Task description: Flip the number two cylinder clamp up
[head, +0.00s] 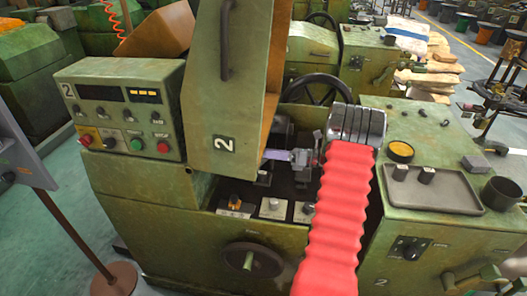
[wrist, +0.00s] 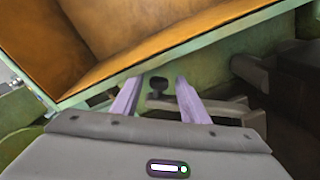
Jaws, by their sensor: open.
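The number two machine (head: 130,205) is green, with a "2" on its raised cover (head: 210,100). My gripper (head: 276,155) reaches into the opening beside the cover, at the end of my red-sleeved arm. In the wrist view my gripper (wrist: 155,82) is open, with its two purple fingers apart. A small dark knob (wrist: 158,96) shows between the fingers; I cannot tell whether they touch it. A grey bar-like part (wrist: 225,106) lies to the right of the fingers. Which part is the cylinder clamp, and whether it is up or down, I cannot tell.
The cover's orange inner side (wrist: 150,35) hangs close above the fingers. A dark handwheel (head: 318,90) stands behind my wrist. A control box (head: 120,108) is at left; a grey tray (head: 435,190) and a dark cup (head: 503,192) are at right.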

